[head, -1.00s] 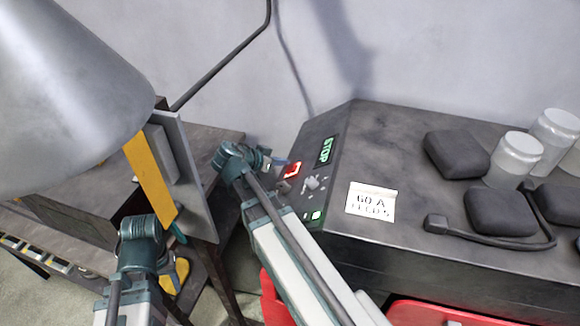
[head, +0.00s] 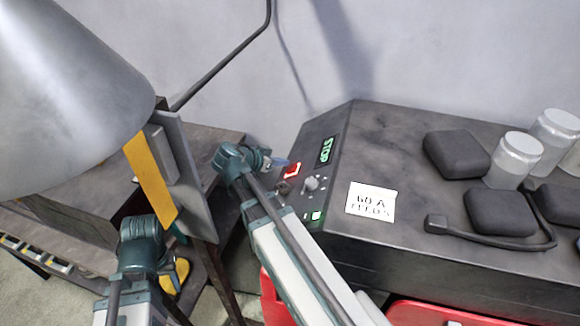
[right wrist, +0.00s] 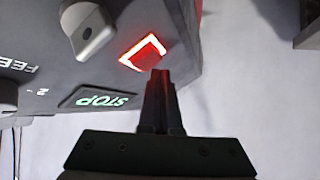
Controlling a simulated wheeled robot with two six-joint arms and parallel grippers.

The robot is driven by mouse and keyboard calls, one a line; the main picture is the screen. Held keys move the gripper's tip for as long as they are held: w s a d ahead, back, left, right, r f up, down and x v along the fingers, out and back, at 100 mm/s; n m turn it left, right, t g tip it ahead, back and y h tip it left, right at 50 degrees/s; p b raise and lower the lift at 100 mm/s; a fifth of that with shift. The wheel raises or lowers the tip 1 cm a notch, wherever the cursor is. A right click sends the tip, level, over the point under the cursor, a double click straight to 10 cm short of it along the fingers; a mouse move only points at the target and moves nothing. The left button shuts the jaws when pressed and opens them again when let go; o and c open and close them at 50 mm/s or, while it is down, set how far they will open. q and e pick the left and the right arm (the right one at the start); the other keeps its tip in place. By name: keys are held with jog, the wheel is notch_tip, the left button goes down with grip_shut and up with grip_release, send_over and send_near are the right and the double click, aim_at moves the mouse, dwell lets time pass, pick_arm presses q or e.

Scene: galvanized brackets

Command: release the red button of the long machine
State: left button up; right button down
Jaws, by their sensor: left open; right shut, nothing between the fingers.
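The long machine (head: 400,130) is a dark grey bench with a sloped control panel at its left end. Its red button (head: 292,170) has a bright lit border. In the right wrist view the button (right wrist: 143,53) glows red inside a white edge. My right gripper (head: 280,162) is beside the button; in the wrist view its shut, empty fingertips (right wrist: 160,74) are at the button's near edge. I cannot tell whether they touch it. My left gripper (head: 178,237) is at the lower left, apart from the machine and mostly hidden behind its wrist.
A green STOP display (head: 326,150), a knob (head: 313,184) and a green light (head: 316,216) are on the panel. A paper sign (head: 371,201), dark pads (head: 457,154) and jars (head: 513,158) are on the machine top. A grey lamp-like cone (head: 65,95) fills the upper left.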

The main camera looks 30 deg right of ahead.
jog(key=shift+s+f, duration=0.1)
dwell(0.4)
jog(key=shift+s+d+f+b, duration=0.15)
jog(key=shift+d+f+b, duration=0.05)
jog(key=shift+b, duration=0.15)
jog(key=shift+f, duration=0.1)
dwell(0.4)
jog(key=shift+w+a+r+p, duration=0.2)
jog(key=shift+r+p, duration=0.15)
jog(key=shift+r, duration=0.1)
notch_tip(320, 180, up, 5)
jog(key=w+a+p, duration=0.2)
jog(key=w+p, duration=0.1)
jog(key=p, duration=0.1)
jog(key=shift+a+f+p, duration=0.15)
jog(key=shift+a+p, duration=0.05)
jog(key=shift+p, duration=0.15)
jog(key=shift+s, duration=0.1)
dwell(0.5)
